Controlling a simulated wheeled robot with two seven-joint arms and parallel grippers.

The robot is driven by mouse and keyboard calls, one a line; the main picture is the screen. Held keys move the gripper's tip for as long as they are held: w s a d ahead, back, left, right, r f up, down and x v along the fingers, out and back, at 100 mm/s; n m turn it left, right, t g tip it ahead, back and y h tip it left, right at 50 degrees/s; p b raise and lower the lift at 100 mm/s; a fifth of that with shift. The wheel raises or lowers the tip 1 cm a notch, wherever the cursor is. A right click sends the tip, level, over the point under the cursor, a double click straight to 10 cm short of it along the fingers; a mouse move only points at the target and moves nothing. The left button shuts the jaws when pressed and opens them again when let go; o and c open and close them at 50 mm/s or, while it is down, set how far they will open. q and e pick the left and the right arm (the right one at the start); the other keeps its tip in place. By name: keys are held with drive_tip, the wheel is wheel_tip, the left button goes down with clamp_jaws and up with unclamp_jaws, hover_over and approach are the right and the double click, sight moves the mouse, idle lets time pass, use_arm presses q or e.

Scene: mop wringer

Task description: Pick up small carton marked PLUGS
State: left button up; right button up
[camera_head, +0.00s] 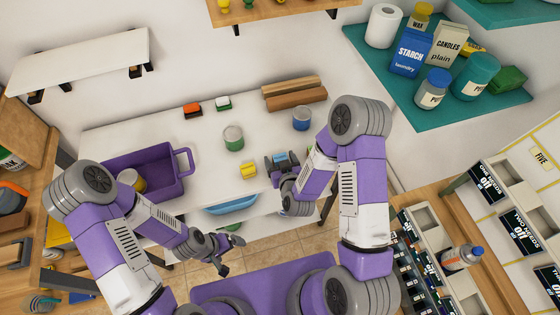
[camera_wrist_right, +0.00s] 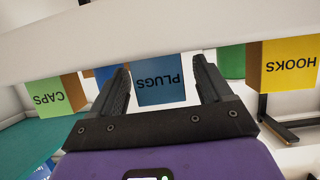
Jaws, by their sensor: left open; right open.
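The small blue carton marked PLUGS (camera_wrist_right: 160,85) sits between the two open fingers of my right gripper (camera_wrist_right: 162,92) in the right wrist view, its lettering upside down. A gap shows on both sides of it there. In the head view a small blue patch of it (camera_head: 281,157) shows at my right gripper (camera_head: 282,161), over the right part of the white table (camera_head: 180,140). Most of it is hidden there by the gripper. My left gripper (camera_head: 232,256) is open and empty, low in front of the table.
A yellow carton marked HOOKS (camera_wrist_right: 289,66) and a green carton marked CAPS (camera_wrist_right: 49,98) flank PLUGS. Behind stand a green tin (camera_head: 233,137) and a blue tin (camera_head: 301,118). A purple bin (camera_head: 150,165) stands at the table's left. A blue basin (camera_head: 230,205) is below the front edge.

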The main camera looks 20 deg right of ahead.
drive_tip(key=shift+w, duration=0.1)
drive_tip(key=c, duration=1)
drive_tip(key=shift+c, duration=0.2)
